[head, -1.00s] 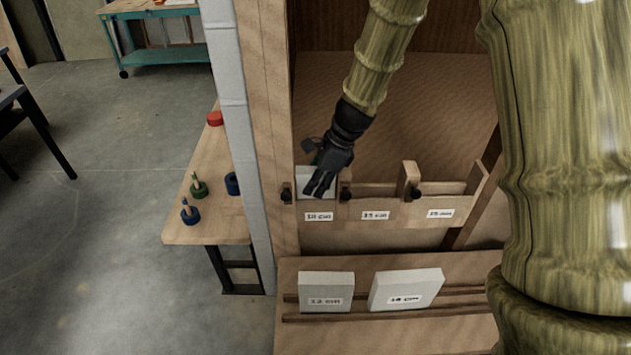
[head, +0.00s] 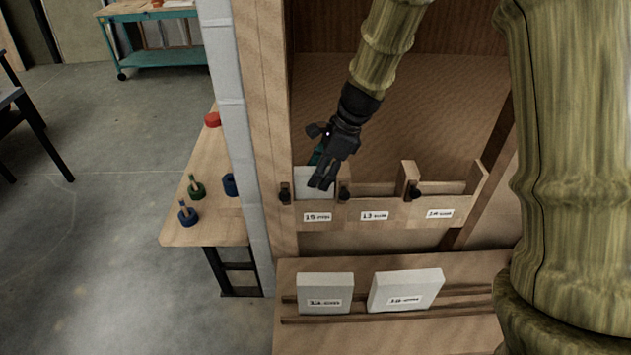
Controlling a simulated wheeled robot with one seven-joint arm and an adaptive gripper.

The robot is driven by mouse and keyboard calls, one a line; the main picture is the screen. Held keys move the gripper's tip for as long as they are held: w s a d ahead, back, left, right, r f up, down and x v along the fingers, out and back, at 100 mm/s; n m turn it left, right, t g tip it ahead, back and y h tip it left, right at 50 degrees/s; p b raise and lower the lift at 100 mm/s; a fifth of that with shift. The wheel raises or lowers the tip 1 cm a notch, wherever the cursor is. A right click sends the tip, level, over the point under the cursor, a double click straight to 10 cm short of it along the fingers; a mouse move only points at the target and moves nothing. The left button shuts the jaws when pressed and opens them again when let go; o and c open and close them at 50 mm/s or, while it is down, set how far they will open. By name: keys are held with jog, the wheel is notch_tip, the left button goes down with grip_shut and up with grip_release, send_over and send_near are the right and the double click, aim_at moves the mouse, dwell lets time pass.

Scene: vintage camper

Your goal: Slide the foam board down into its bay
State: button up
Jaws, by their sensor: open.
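A white foam board (head: 305,184) stands in the left bay of the wooden bay rack (head: 375,212), behind its front wall and label. Its upper part shows above the wall; its lower edge is hidden. My gripper (head: 321,184) is open and points down in front of the board's right part. I cannot tell whether the fingers touch it. The middle and right bays show no white board. Two more white foam boards, a left one (head: 325,288) and a right one (head: 405,286), lean on the lower ledge, each with a label.
Dark knobs (head: 344,193) sit on the posts between bays. A wooden divider (head: 408,178) stands up between the middle and right bays. A pale post (head: 240,130) rises left of the rack. Beyond it, a side table (head: 205,225) holds blue, green and red pieces.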

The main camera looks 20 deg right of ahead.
jog(key=b+v, duration=0.1)
jog(key=v, duration=0.7)
jog(key=shift+b, duration=0.3)
